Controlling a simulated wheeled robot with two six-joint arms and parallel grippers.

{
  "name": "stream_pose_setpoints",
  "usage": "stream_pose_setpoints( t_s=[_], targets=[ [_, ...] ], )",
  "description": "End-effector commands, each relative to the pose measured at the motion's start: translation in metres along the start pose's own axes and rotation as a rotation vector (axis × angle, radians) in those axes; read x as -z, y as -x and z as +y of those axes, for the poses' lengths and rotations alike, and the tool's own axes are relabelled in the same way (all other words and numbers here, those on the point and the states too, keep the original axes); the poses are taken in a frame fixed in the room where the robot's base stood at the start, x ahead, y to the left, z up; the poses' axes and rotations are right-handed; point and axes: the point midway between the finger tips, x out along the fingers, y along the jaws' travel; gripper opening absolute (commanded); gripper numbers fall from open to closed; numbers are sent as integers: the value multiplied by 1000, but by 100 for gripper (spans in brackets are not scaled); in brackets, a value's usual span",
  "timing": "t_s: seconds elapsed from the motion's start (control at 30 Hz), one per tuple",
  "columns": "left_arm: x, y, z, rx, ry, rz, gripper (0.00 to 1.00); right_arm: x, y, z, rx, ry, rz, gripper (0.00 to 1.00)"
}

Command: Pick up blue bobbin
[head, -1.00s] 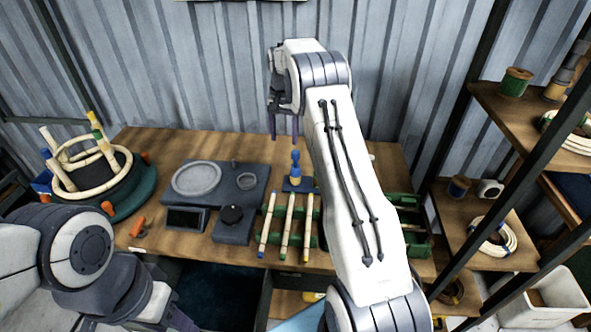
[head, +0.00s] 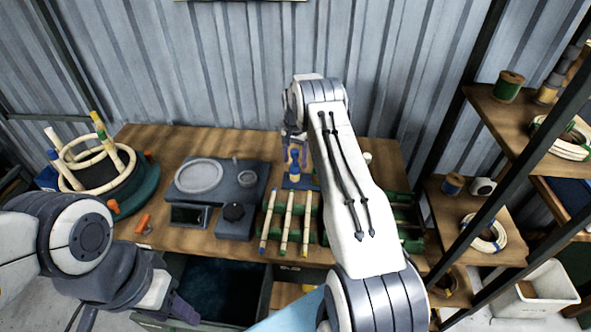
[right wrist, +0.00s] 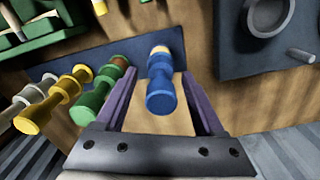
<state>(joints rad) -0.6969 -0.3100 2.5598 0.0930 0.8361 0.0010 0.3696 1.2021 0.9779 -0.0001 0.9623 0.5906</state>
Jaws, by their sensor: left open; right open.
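The blue bobbin (head: 295,168) stands on a small dark blue rack (head: 290,184) at the back of the workbench. In the right wrist view the blue bobbin (right wrist: 164,98) lies between the two purple fingers of my right gripper (right wrist: 158,78), with a gap on both sides. My right gripper (head: 294,156) is open and reaches down over the bobbin from above in the head view. My left gripper (head: 180,308) is open, low at the front left, away from the bobbin.
Green (right wrist: 100,95), yellow (right wrist: 58,97) and pale bobbins stand close to the left of the blue one in the right wrist view. A grey scale-like unit (head: 235,185) and several coloured-tipped rods (head: 285,222) are nearby. A shelf with spools (head: 453,185) stands at right.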

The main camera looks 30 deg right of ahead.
Motion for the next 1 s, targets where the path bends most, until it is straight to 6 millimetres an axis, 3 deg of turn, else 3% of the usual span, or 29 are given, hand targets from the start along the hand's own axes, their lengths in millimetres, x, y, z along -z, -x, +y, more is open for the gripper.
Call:
stream_pose_setpoints(
  t_s=[0.23, 0.4, 0.43, 1.0],
  targets=[
    [0, 0, 0, 0, 0, 0, 50, 0, -2, 0, 1, 0, 1, 71],
    [0, 0, 0, 0, 0, 0, 50, 0, -2, 0, 1, 0, 1, 6],
    [0, 0, 0, 0, 0, 0, 50, 0, -2, 0, 1, 0, 1, 0],
    [0, 0, 0, 0, 0, 0, 50, 0, -1, 0, 1, 0, 1, 0]
  ],
)
